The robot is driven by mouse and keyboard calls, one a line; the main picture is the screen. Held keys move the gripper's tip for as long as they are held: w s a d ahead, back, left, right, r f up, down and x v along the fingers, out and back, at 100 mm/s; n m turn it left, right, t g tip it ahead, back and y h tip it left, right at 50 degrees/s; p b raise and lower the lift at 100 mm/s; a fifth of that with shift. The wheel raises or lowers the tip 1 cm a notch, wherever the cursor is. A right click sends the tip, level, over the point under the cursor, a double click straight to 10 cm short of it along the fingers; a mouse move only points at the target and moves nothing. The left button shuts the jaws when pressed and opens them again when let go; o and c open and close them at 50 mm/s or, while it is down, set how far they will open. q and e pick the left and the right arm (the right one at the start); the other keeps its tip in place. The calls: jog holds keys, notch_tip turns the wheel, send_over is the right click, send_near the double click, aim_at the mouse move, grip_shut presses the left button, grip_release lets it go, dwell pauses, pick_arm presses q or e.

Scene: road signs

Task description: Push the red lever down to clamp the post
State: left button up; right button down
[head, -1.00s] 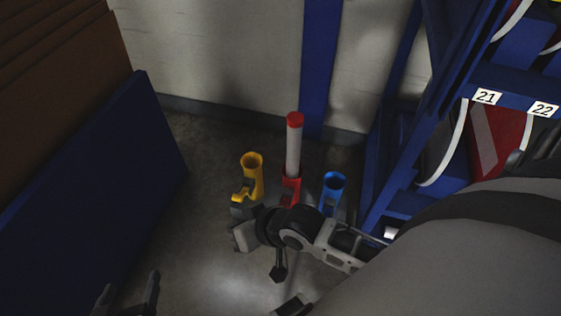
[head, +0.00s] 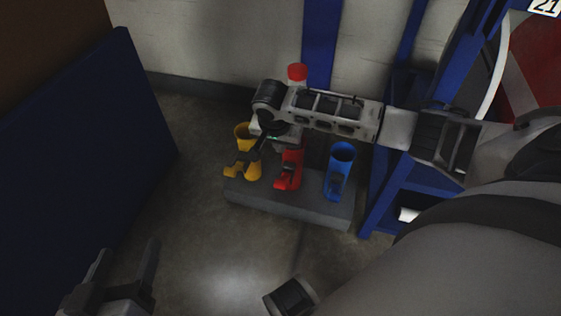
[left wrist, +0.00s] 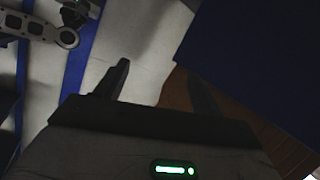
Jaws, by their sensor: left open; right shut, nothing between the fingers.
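The post's red top (head: 297,72) shows above my right arm; most of the post is hidden behind that arm. The red holder (head: 293,160) stands on a grey base, between a yellow and a blue holder. The red lever (head: 284,184) sticks out low at the holder's front. My right gripper (head: 254,150) is shut and empty, in front of the yellow holder and up and left of the red lever; contact cannot be told. My left gripper (head: 126,252) is open and empty at lower left, far from the holders. Its fingers also show in the left wrist view (left wrist: 160,80).
The yellow holder (head: 243,132) and blue holder (head: 341,160) flank the red one on the grey base (head: 290,208). A blue panel (head: 85,150) stands at left. A blue rack (head: 385,205) with signs is at right.

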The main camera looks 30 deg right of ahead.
jog(key=b, duration=0.6)
send_over(283, 181)
jog(key=w+d, duration=0.1)
jog(key=w, duration=0.1)
notch_tip(283, 181, down, 10)
jog(key=shift+f, duration=0.2)
jog(key=shift+s+a+f+b, duration=0.25)
jog(key=shift+a+f+b, duration=0.1)
jog(key=shift+f, duration=0.25)
jog(key=shift+s+a+f+b, duration=0.25)
jog(key=shift+f+b, duration=0.1)
jog(key=shift+f, duration=0.2)
jog(key=shift+s+a+f, duration=0.1)
jog(key=shift+s+f, duration=0.05)
jog(key=shift+f, duration=0.05)
pick_arm(q)
jog(key=r+t+h, duration=0.1)
jog(key=w+r+t+h, duration=0.1)
jog(key=d+r+t+h, duration=0.1)
jog(key=shift+w+d+r+n, duration=0.1)
jog(key=shift+w+r+n, duration=0.2)
jog(key=shift+r+n, duration=0.1)
